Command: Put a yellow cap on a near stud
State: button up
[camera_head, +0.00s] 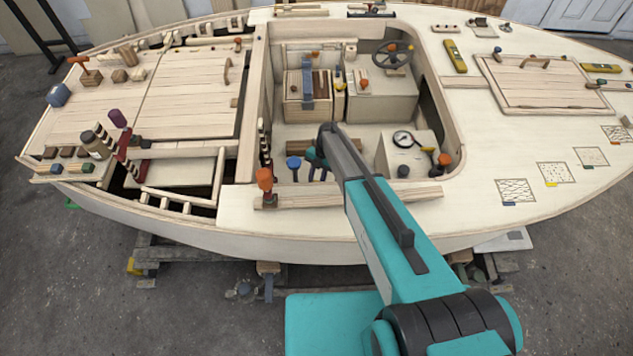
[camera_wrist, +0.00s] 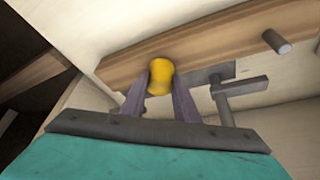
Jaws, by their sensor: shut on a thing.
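In the wrist view my gripper (camera_wrist: 160,90) is shut on a yellow cap (camera_wrist: 160,75), its two fingers on either side of it. The cap shows in front of a brown wooden strip (camera_wrist: 125,72). I cannot tell whether it touches the strip or sits over a stud there. A bare grey stud (camera_wrist: 277,42) sticks out of the strip to the right of the cap.
A grey metal bracket with a bar (camera_wrist: 238,88) stands close to the right of my fingers. A box with a round gauge (camera_head: 403,138) is to the right. The cockpit rim (camera_head: 330,199) lies beneath my arm.

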jog(key=shift+f+b, duration=0.3)
jog(key=o, duration=1)
jog(key=shift+r, duration=0.25)
jog(key=shift+b+v, duration=2.6)
jog(key=shift+v, duration=3.35)
